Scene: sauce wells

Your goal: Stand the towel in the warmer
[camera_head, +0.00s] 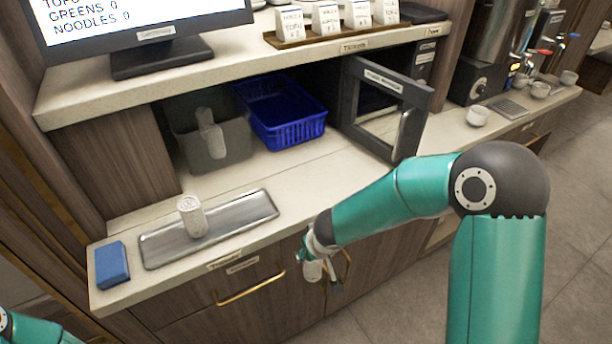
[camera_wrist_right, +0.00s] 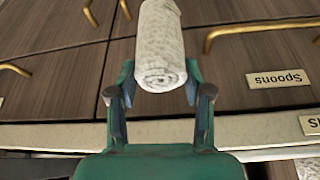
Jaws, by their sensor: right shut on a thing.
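My right gripper (camera_head: 322,268) is shut on a white rolled towel (camera_wrist_right: 160,45), in front of the counter by the drawer fronts. In the right wrist view the towel sits between the two fingers, its spiral end facing the camera. In the head view the held towel (camera_head: 312,271) is small and partly hidden. The towel warmer (camera_head: 389,82) stands on the counter under the shelf with its framed door swung open. Its inside is dark and mostly hidden by the door. Another white rolled towel (camera_head: 192,217) stands upright on a metal tray (camera_head: 254,208). My left gripper is out of view.
A blue basket (camera_head: 289,128) and a grey bin (camera_head: 229,147) holding a white roll stand under the shelf. A blue block (camera_head: 112,264) lies at the counter's left end. Cups (camera_head: 477,116) stand by dispensers at right. The middle counter is clear.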

